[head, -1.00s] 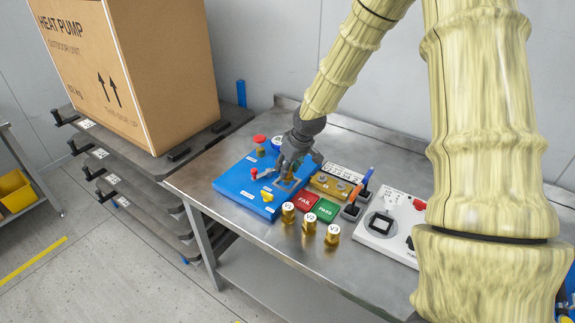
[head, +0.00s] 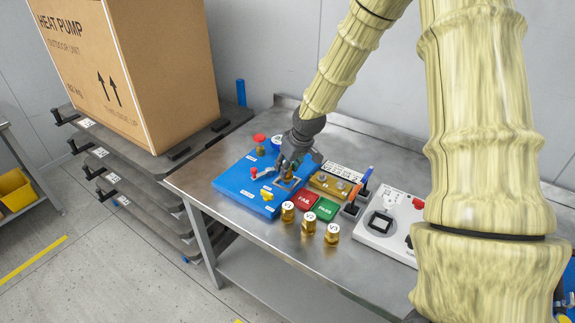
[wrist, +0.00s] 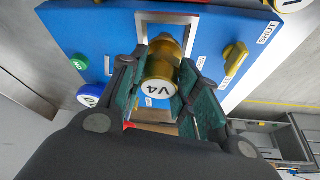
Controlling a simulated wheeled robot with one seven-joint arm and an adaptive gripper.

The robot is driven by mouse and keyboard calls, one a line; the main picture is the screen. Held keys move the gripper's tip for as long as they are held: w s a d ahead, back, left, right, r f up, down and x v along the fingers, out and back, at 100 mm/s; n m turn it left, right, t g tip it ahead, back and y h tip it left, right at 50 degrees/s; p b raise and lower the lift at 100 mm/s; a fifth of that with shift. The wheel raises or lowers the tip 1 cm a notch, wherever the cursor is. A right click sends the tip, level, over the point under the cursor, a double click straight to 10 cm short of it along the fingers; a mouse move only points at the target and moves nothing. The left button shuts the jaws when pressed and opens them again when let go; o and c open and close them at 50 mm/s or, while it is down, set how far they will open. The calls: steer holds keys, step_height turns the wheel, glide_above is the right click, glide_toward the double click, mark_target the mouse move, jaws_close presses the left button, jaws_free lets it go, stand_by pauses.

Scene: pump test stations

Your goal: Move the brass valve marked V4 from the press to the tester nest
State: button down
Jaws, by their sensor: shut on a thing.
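The brass valve marked V4 (wrist: 160,75) is between the fingers of my gripper (wrist: 157,92), its white V4 cap facing the wrist camera. My gripper is shut on it. In the head view my gripper (head: 290,170) is over the blue station (head: 235,185), above its square metal-framed recess (wrist: 147,20). The fingers hide most of the valve there. I cannot tell whether the valve touches the recess. A white unit (head: 370,236) with a black square socket (head: 381,223) stands to the right on the bench. The views do not label either station clearly as press or tester.
Several brass valves with white caps (head: 309,222) stand at the front of the bench beside red FAIL (head: 305,200) and green PASS (head: 326,209) pads. A yellow lever (wrist: 235,60) is close to the fingers. A brass block (head: 330,184) lies right of the station.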

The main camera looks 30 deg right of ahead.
steer(key=shift+f, duration=1.1)
stand_by(1.7)
steer(key=shift+c, duration=2.4)
jaws_free()
steer(key=shift+r, duration=0.15)
steer(key=shift+r+p, duration=3.2)
steer(key=shift+r, duration=0.65)
